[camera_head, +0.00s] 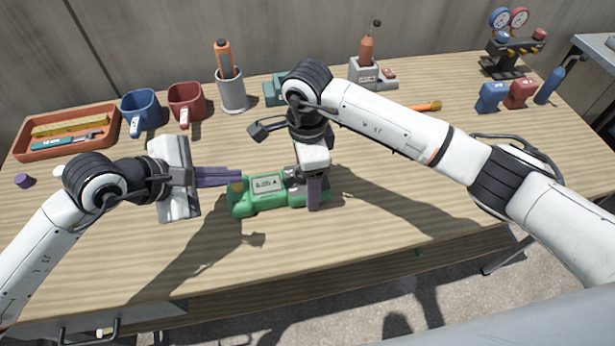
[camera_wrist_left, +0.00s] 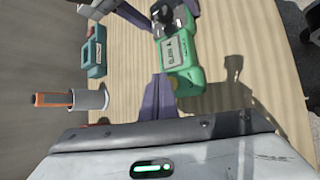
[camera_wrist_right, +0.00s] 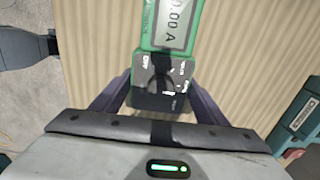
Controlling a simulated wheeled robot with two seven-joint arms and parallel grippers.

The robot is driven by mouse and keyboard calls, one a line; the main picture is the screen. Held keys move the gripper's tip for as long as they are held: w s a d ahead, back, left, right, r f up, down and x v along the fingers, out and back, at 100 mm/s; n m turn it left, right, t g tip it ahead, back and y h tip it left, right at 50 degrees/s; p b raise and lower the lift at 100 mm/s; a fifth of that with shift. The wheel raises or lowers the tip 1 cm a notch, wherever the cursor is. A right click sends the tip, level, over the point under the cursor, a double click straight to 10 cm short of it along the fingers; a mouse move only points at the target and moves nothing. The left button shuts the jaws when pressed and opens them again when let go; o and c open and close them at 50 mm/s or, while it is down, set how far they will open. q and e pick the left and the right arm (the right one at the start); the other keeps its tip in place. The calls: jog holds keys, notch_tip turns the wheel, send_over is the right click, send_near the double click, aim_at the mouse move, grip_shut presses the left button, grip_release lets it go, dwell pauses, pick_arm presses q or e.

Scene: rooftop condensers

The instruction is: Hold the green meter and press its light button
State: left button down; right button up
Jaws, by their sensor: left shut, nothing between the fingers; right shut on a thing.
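The green meter (camera_head: 242,208) lies sideways across the middle of the table in the head view, its grey display facing up. The right wrist view shows the meter (camera_wrist_right: 146,30) with its display and dark dial panel. My right gripper (camera_head: 313,192) is shut on the meter's dial end, one finger on each side. I cannot tell whether the meter touches the table. My left gripper (camera_head: 240,176) is shut and empty, its fingertips right by the yellow patch at the meter's left end. In the left wrist view its fingers (camera_wrist_left: 160,92) are beside the meter (camera_wrist_left: 186,80); contact is unclear. The light button is not clearly visible.
A teal case (camera_head: 273,91) is partly behind my right arm. Gauges (camera_head: 510,45) stand back right. The table front is clear.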

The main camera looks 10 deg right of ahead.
aim_at(233, 191)
pick_arm(q)
jog(key=shift+f, duration=0.1)
jog(key=shift+f, duration=0.35)
dwell(0.6)
jog(key=shift+r, duration=0.45)
notch_tip(233, 191, up, 6)
pick_arm(e)
jog(key=o, duration=1.5)
jog(key=shift+o, duration=0.5)
